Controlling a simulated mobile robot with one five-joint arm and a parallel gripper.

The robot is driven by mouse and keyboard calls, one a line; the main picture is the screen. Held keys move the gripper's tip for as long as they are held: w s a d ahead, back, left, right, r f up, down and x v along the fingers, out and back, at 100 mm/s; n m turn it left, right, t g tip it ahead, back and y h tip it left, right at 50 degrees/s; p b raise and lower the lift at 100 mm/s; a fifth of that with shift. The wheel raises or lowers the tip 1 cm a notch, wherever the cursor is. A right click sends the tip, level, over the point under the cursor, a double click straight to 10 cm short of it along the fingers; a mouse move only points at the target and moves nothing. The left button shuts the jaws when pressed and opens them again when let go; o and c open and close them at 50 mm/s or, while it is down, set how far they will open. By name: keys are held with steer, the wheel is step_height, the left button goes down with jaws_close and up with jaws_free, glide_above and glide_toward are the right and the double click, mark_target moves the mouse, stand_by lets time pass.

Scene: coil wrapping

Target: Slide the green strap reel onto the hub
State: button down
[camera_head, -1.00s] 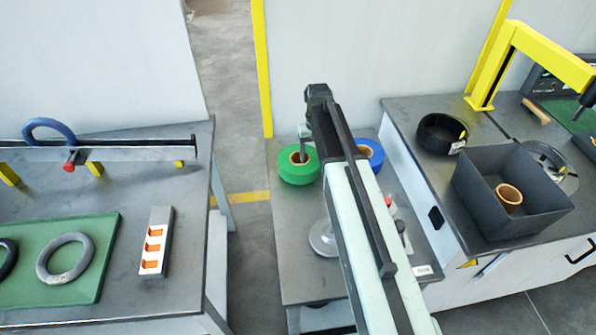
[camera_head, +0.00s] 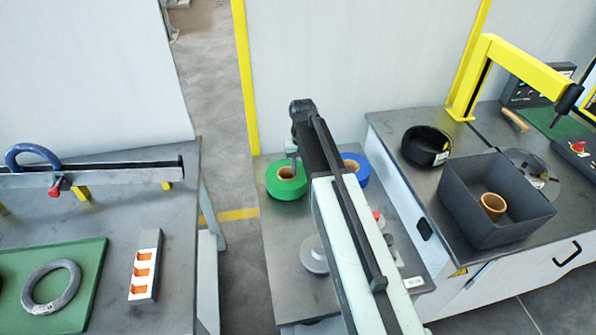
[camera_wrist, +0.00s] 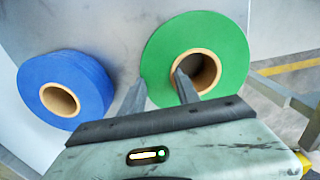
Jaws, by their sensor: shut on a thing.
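The green strap reel (camera_head: 284,187) stands at the far left of the middle bench, its brown core facing up; it also shows in the wrist view (camera_wrist: 232,48). My gripper (camera_wrist: 160,89) is shut on the reel's wall, one finger in the core and the other at the outer green side. In the head view my gripper (camera_head: 291,158) is at the reel's top, mostly hidden by my arm. Whether the reel is lifted cannot be told. A pale grey round stepped piece (camera_head: 313,255) nearer on this bench may be the hub; my arm partly covers it.
A blue reel (camera_wrist: 62,88) is beside the green one, apart from it. On the right bench are a dark open bin (camera_head: 470,215), a black coil (camera_head: 424,146) and a yellow arm frame (camera_head: 520,65). The left bench holds a green mat (camera_head: 85,300). A floor gap separates left and middle benches.

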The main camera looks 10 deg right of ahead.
step_height(320, 180, up, 3)
steer(key=shift+f+p, duration=0.1)
steer(key=shift+p, duration=1.05)
steer(key=shift+s, duration=0.3)
steer(key=s+d+r+p, duration=0.1)
steer(key=s, duration=1.4)
steer(key=shift+s+d+r, duration=0.2)
steer(key=shift+d, duration=0.1)
